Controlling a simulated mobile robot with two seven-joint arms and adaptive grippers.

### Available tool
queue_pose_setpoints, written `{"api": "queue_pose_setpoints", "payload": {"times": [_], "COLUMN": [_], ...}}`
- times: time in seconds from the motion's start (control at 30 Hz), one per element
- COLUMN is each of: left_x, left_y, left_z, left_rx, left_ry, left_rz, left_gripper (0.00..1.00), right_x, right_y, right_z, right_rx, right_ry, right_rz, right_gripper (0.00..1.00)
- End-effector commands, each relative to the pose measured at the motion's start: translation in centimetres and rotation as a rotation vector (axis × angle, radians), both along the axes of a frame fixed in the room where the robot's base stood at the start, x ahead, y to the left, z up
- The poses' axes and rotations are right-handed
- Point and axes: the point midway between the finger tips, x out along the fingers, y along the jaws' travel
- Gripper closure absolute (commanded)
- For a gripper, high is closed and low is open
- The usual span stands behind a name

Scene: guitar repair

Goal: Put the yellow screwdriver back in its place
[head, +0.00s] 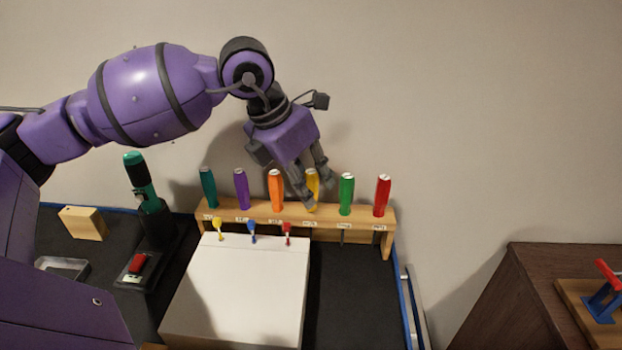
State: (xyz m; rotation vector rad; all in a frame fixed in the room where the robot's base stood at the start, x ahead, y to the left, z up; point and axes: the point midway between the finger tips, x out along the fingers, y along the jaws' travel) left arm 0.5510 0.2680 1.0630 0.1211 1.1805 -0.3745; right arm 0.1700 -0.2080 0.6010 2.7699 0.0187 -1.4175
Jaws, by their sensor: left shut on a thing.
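The yellow screwdriver (312,181) is upright at the wooden rack (270,211), between the orange screwdriver (276,190) and the green screwdriver (346,194). My left gripper (317,192) reaches down from above and is shut on the yellow screwdriver's handle. Its fingers hide part of the handle. I cannot tell how deep the screwdriver sits in the rack, as its shaft is not clearly visible. My right gripper is not in view.
Teal, purple and red (382,195) screwdrivers also stand in the rack. A white box (240,290) with small yellow, blue and red keys is in front. A green-topped tool (143,180) stands at left. A brown cabinet (545,300) is at right.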

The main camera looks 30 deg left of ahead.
Motion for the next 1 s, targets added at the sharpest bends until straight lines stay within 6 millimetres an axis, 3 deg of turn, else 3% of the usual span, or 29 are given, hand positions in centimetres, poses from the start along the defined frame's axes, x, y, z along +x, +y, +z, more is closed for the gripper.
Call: {"api": "queue_pose_setpoints", "payload": {"times": [0.3,0.33,0.5,0.83,1.0], "left_x": [0.0,0.0,0.0,0.0,-0.6], "left_y": [0.0,0.0,0.0,0.1,0.6], "left_z": [-0.2,-0.2,-0.2,-0.1,1.8], "left_rx": [0.001,0.001,0.001,0.001,0.003], "left_ry": [-0.001,-0.001,-0.001,0.0,-0.003], "left_rz": [0.0,0.0,0.0,0.0,0.002], "left_gripper": [1.0,0.82,0.61,0.61,0.61], "right_x": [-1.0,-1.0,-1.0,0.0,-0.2], "right_y": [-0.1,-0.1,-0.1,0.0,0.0], "right_z": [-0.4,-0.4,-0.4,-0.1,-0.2], "right_rx": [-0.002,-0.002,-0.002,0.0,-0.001], "right_ry": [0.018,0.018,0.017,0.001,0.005], "right_rz": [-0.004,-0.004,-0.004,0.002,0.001], "right_gripper": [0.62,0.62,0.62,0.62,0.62]}}
